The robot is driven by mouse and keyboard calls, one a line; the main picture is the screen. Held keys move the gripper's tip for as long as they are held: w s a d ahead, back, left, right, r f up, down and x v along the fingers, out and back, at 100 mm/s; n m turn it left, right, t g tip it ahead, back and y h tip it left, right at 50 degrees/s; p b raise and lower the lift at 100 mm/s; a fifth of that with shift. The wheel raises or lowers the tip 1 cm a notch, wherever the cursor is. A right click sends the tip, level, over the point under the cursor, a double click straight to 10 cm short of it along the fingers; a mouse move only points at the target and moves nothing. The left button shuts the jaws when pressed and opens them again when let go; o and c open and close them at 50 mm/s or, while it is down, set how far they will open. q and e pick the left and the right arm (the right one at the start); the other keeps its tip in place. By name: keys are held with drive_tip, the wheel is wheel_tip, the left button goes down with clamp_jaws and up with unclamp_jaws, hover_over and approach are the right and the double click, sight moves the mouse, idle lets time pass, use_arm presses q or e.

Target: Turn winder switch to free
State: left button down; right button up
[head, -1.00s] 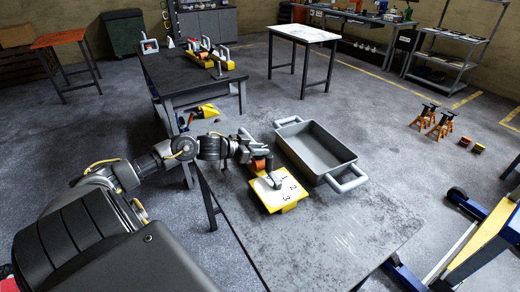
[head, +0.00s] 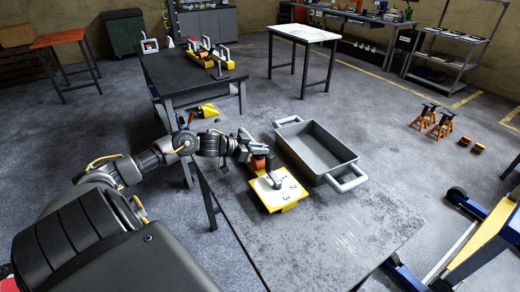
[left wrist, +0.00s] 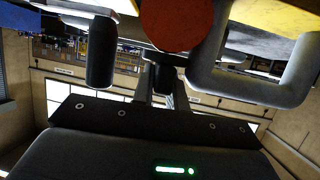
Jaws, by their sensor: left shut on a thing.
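A yellow unit (head: 291,207) with a white plate (head: 281,198) marked with 1, 2 and 3 sits on the near grey table. A dark switch lever (head: 275,183) stands on the plate's upper part. My left gripper (head: 267,170) is at the lever, shut on it; the contact itself is hardly visible. An orange round part (head: 258,163) is beside the gripper. In the left wrist view, the orange disc (left wrist: 177,22) is above the fingers, with a dark rounded grip (left wrist: 101,54) to their left and a grey handle (left wrist: 252,88) to their right. My right gripper is not in view.
A grey tray (head: 343,161) with two handles stands right behind the unit. The near table (head: 350,235) is clear in front. A dark table (head: 172,75) with yellow tools stands at the back left. A blue and yellow frame (head: 480,240) is at the right.

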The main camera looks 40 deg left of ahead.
use_arm(q)
drive_tip(key=shift+w+a+m+g+h+b, duration=0.1)
drive_tip(key=shift+m+g+h+b, duration=0.25)
drive_tip(key=shift+m+h, duration=0.4)
drive_tip(key=m+g+h+b, duration=0.2)
drive_tip(key=b, duration=0.1)
drive_tip(key=shift+f+m+h, duration=0.1)
drive_tip(key=shift+m+h, duration=0.25)
drive_tip(key=shift+m+b, duration=0.3)
drive_tip(key=shift+b, duration=0.2)
drive_tip(key=shift+m+g+h+b, duration=0.6)
drive_tip(key=shift+g+h+b, duration=0.15)
drive_tip(key=shift+b, duration=0.15)
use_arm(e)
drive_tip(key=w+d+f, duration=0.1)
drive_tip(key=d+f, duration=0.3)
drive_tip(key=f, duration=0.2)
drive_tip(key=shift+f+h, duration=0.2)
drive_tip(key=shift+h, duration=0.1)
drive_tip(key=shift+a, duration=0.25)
use_arm(q)
drive_tip(key=c, duration=1.7)
unclamp_jaws()
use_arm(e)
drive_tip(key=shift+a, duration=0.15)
